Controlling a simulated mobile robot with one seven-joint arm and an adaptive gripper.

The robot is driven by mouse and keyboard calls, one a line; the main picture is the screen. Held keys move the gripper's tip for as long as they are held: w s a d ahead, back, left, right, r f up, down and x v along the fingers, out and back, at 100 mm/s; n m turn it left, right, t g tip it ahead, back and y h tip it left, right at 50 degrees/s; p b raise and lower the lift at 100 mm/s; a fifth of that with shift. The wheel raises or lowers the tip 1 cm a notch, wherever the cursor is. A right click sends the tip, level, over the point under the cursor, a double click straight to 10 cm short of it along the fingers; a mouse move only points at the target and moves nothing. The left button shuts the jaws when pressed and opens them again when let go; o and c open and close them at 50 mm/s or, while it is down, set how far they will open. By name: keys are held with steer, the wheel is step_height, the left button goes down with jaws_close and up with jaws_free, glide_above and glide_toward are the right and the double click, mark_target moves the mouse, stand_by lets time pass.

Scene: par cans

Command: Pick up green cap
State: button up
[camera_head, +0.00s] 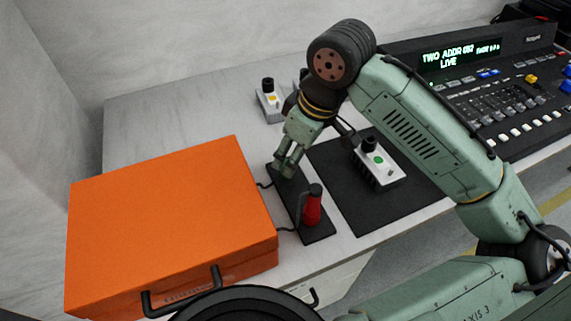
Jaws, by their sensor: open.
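A small white box (377,167) on the black mat carries a round green piece (378,160) on its face and a black knob (369,145) on top. It is unclear whether the green piece is the green cap. My gripper (284,170) points down over the far end of a narrow black stand (316,233), left of the white box. It is open. Whether anything lies between its fingers is too small to tell. A red cylinder with a black top (312,206) stands upright on the near part of the stand.
A large orange case (170,220) fills the left of the table, close beside the stand. A second small box with a yellow mark (270,103) stands behind my gripper. A control console (500,95) is at right. The black mat (375,215) has free room in front.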

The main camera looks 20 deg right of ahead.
steer(key=shift+w+p+x, duration=0.2)
steer(key=shift+p+x, duration=0.15)
steer(key=shift+x, duration=1.1)
steer(key=shift+w+p+x, duration=0.2)
steer(key=shift+p+x, duration=0.15)
steer(key=shift+x, duration=1.15)
steer(key=shift+d+r, duration=0.1)
steer(key=shift+c, duration=0.6)
jaws_close()
steer(key=shift+r, duration=0.1)
step_height(320, 180, up, 13)
steer(key=p, duration=0.1)
steer(key=shift+p, duration=0.4)
